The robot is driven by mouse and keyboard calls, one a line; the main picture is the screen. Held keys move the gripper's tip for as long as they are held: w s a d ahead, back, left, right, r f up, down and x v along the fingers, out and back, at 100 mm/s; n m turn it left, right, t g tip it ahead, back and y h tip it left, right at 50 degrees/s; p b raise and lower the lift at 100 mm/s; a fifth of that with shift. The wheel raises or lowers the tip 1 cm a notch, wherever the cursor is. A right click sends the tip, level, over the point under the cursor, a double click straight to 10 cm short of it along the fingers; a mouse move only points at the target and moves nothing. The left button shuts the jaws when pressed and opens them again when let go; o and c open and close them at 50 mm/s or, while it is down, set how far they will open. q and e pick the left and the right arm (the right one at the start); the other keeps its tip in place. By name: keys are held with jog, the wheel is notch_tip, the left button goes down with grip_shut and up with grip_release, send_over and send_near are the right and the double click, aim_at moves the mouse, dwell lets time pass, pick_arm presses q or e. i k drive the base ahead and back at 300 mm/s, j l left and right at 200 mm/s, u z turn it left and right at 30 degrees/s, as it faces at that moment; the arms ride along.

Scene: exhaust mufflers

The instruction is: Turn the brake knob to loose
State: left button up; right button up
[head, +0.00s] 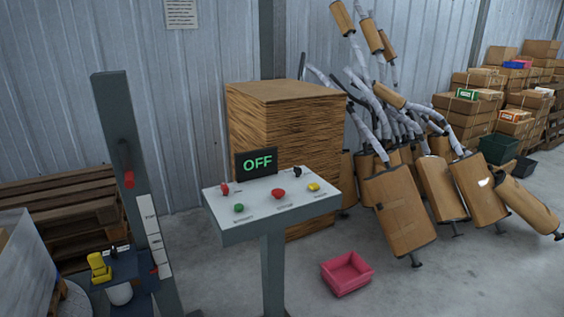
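A control console (236,234) with a white top stands on a grey post in the middle of the head view. On its top are a black knob (297,172) at the back right and a small red control (225,189) at the back left. A green button (239,208), a red button (278,194) and a yellow button (313,187) line the front. The labels are too small to read, so I cannot tell which control is the brake knob or its setting. A display (257,163) reads OFF in green. Neither of my grippers is in view.
A grey post (122,150) with a red handle stands left of the console, above a yellow part (98,268). A large brown crate (285,130) stands behind. Wrapped mufflers (398,210) lean at the right. A pink bin (346,273) sits on the floor.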

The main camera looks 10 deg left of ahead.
aim_at(114, 251)
jog(key=u, duration=1.5)
